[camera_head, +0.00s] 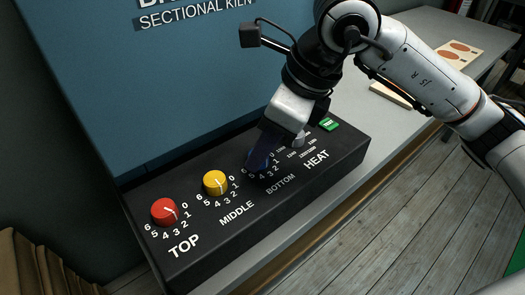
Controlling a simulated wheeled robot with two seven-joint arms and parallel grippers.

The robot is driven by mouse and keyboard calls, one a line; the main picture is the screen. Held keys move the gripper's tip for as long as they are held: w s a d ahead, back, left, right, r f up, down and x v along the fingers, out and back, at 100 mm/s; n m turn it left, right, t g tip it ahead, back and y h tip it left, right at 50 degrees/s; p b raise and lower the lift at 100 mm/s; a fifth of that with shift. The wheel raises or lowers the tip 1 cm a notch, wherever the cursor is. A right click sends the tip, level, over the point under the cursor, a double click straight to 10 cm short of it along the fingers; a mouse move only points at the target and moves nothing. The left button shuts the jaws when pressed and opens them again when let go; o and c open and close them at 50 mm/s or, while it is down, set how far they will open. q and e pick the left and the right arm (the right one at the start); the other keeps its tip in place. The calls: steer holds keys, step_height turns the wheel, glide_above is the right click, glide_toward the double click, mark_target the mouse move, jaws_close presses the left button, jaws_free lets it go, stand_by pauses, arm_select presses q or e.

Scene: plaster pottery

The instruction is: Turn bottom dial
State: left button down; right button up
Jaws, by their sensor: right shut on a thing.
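A black control box (233,232) stands in front of a blue kiln panel (155,85). The red TOP dial (164,211) and the yellow MIDDLE dial (215,182) are in plain view, each with a number scale. My right gripper (263,160) reaches down over the BOTTOM dial's place and is shut on the bottom dial. Its fingers hide nearly all of that dial, so I cannot tell its setting. Part of its number scale shows beside the fingers. My left gripper is not in view.
A grey HEAT knob (297,138) sits close to the right of my gripper, with a green switch (329,124) beyond it. A board with reddish ovals (456,52) lies on the grey worktop (403,28) at upper right. Wooden floor (405,215) shows at lower right.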

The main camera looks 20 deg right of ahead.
steer(key=shift+m+t+b, duration=0.3)
steer(key=shift+m+b, duration=0.05)
steer(key=shift+m, duration=0.35)
steer(key=shift+h, duration=0.3)
steer(key=shift+m, duration=0.3)
steer(key=o, duration=0.9)
steer(key=shift+o, duration=0.6)
steer(key=shift+r, duration=0.1)
